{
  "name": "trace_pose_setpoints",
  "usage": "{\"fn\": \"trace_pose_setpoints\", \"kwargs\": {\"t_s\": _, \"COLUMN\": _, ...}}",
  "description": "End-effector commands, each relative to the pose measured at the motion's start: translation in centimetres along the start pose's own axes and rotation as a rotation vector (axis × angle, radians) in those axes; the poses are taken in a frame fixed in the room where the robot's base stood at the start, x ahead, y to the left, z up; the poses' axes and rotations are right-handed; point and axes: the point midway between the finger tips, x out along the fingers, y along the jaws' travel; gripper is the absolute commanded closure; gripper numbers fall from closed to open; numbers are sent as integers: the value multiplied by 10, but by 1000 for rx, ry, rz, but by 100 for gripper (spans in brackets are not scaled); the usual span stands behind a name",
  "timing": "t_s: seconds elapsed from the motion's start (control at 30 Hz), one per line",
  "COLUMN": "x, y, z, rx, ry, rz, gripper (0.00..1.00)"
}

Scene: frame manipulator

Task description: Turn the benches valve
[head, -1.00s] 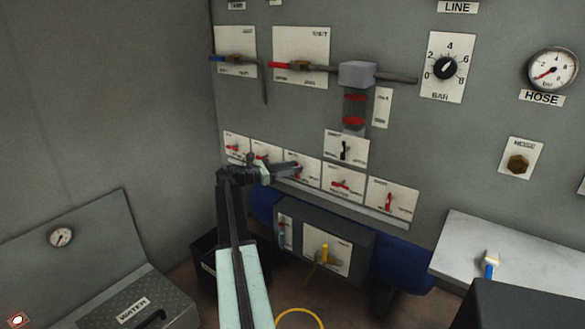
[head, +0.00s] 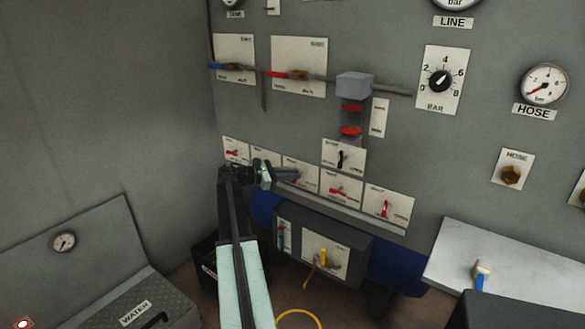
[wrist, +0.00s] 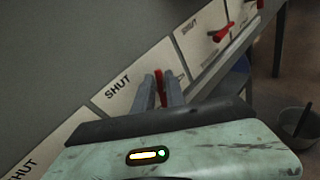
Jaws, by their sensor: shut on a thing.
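A row of white valve plates with small red handles runs low along the grey wall panel. My gripper (head: 292,174) is at the middle plate (head: 303,170) of that row in the head view. In the wrist view its two fingers (wrist: 162,92) are shut on a red handle (wrist: 160,88), which stands between them in front of a plate marked SHUT (wrist: 125,95). The fingers partly hide the handle. The names on the plates are too small to read, so I cannot tell which one is the benches valve.
In the row, a plate with a red handle (head: 338,191) and another (head: 386,208) are right of my gripper. A ledge runs below them. A dark box with a yellow handle (head: 323,257) sits underneath. A grey bench (head: 510,275) with a brush stands at right.

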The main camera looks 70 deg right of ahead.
Motion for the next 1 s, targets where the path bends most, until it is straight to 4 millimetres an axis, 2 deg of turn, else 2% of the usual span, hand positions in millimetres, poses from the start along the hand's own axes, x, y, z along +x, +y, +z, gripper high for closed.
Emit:
{"fn": "trace_pose_setpoints", "kwargs": {"t_s": 0.03, "x": -3, "y": -2, "z": 7, "rx": 36, "ry": 27, "rz": -4, "gripper": 100}}
{"fn": "trace_pose_setpoints", "kwargs": {"t_s": 0.17, "x": -1, "y": -5, "z": 8, "rx": 139, "ry": 96, "rz": -5, "gripper": 100}}
{"fn": "trace_pose_setpoints", "kwargs": {"t_s": 1.0, "x": 12, "y": -26, "z": 3, "rx": 795, "ry": 528, "rz": -11, "gripper": 100}}
